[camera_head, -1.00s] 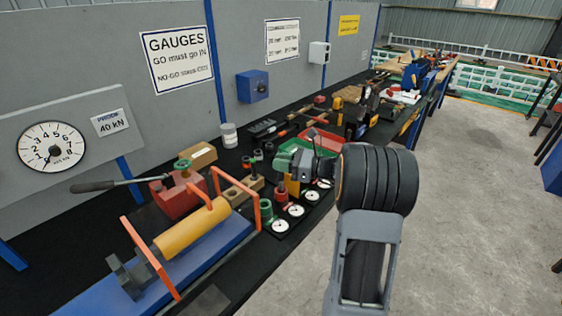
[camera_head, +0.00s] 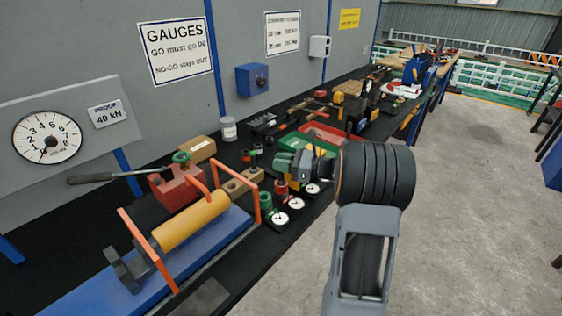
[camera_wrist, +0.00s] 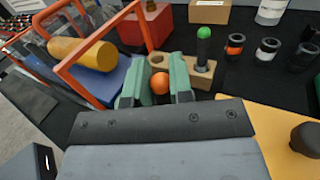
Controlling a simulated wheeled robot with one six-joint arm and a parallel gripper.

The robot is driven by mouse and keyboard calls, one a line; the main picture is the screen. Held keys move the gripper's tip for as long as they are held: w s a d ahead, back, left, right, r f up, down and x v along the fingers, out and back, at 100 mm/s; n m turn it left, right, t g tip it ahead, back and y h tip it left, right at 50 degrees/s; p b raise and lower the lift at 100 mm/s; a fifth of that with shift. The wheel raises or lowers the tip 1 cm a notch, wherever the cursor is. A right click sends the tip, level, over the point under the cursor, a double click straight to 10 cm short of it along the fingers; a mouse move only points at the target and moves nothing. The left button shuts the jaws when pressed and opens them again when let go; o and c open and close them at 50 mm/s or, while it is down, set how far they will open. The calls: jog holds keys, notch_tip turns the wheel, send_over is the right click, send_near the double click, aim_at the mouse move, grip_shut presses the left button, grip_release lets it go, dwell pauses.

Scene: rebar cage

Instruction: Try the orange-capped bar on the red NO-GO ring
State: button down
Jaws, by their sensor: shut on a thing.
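My gripper (camera_wrist: 158,90) has green jaws shut on the orange-capped bar (camera_wrist: 160,84). In the wrist view only its round orange cap shows between the jaws; its lower part is hidden. In the head view my gripper (camera_head: 285,164) is over the row of gauges on the black bench. The red NO-GO ring (camera_head: 281,187) stands just below the jaws, behind the white dials. The green ring (camera_head: 266,202) is to its left and nearer. I cannot tell whether the bar touches the red ring. The red ring is not clear in the wrist view.
A wooden block (camera_wrist: 203,76) with a green-capped bar (camera_wrist: 204,47) standing in it is beyond the jaws. Several dark collars (camera_wrist: 268,50) stand at right. An orange frame (camera_head: 149,251) and yellow cylinder (camera_head: 190,220) are at left. A green tray (camera_head: 289,143) lies behind my gripper.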

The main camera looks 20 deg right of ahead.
jog(key=shift+f+b, duration=0.55)
jog(key=shift+f, duration=0.65)
jog(key=c, duration=0.9)
grip_release()
jog(key=shift+c, duration=0.2)
jog(key=v, duration=1.4)
jog(key=shift+b, duration=0.45)
jog(key=shift+a, duration=0.1)
